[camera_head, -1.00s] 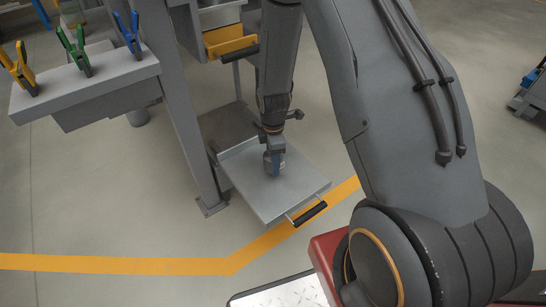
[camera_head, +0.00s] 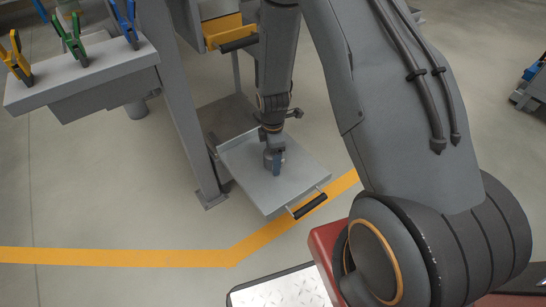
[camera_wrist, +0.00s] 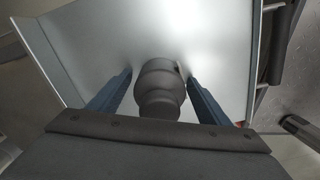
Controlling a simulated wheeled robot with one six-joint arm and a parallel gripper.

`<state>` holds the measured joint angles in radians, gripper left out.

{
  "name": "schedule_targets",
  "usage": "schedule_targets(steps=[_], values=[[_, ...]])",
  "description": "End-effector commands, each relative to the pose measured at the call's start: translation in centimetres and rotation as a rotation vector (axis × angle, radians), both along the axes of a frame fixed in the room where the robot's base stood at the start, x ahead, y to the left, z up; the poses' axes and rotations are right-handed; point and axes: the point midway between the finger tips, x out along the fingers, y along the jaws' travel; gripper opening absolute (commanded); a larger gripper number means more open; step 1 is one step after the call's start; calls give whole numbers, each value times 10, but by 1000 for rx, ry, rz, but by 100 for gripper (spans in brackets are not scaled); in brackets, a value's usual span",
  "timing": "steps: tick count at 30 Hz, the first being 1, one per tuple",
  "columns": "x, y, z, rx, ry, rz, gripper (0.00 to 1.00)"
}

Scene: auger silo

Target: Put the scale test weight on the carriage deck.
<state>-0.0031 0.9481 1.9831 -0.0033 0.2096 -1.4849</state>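The scale test weight (camera_wrist: 159,88) is a dark grey turned piece with a knob, standing on a pale metal tray (camera_wrist: 218,32). In the head view, that tray (camera_head: 300,178) is a pull-out with a black handle. My gripper (camera_wrist: 160,75) points down over the weight, its blue fingers on either side of it. They look open, with only a sliver of space beside the weight; contact cannot be clearly told. In the head view my gripper (camera_head: 273,162) is low over the tray. A diamond-plate deck (camera_head: 285,289), possibly the carriage deck, shows at the bottom edge.
A grey steel post (camera_head: 180,110) stands left of the tray. A shelf (camera_head: 85,77) with yellow, green and blue clamps is at upper left. A yellow-fronted drawer (camera_head: 224,31) is above the tray. A yellow floor line (camera_head: 120,257) crosses clear floor.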

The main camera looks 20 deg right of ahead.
Motion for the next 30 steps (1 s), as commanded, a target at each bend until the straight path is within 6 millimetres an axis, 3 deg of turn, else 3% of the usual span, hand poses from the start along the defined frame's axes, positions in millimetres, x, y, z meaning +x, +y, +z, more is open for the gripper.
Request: schedule_targets(steps=[7, 19, 30], values=[[0, 0, 14, 0, -2, 0, 71], [1, 0, 93, 1, -3, 0, 71], [-1, 5, 134, 2, -3, -25, 71]])
